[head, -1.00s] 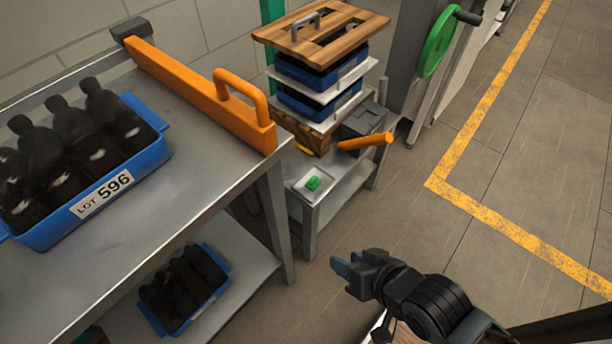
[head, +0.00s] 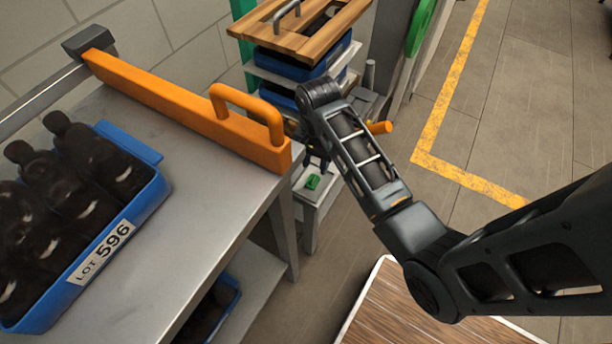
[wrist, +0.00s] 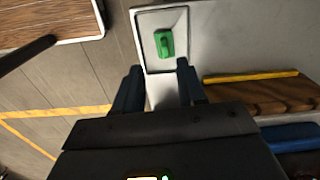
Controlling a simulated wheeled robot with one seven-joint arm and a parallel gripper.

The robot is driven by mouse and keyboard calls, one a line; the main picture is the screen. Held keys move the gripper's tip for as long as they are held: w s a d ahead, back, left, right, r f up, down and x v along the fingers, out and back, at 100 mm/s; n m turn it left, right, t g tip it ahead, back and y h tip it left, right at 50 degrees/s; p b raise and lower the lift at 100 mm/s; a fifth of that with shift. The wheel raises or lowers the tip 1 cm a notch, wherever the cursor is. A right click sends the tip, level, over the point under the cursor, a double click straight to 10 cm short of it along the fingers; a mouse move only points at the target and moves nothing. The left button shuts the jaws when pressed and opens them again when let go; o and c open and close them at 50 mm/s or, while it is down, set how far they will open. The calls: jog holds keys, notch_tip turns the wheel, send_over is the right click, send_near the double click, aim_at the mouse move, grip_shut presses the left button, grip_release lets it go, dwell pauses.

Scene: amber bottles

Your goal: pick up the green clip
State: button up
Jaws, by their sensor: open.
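The green clip (head: 313,182) lies in a small white tray (head: 326,190) on the corner of a low grey stand. In the wrist view the clip (wrist: 164,42) sits inside the tray (wrist: 148,21), ahead of the fingertips. My gripper (wrist: 158,72) is open and empty, its two dark fingers apart on either side of the tray's near edge. In the head view my arm reaches across to the stand, and my gripper (head: 316,163) is mostly hidden behind the arm and the orange rail's end, just above the clip.
An orange rail with a handle (head: 190,105) edges the steel bench (head: 200,210) at left, close to my arm. A blue crate of dark bottles (head: 140,215) stands on that bench. Stacked blue crates under a wooden board (head: 300,30) rise behind the tray. Open floor lies right.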

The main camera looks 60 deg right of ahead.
aim_at(313, 177)
jog(key=f, duration=0.7)
jog(key=shift+w+d+b, duration=0.15)
jog(key=shift+w+b, duration=0.2)
grip_shut()
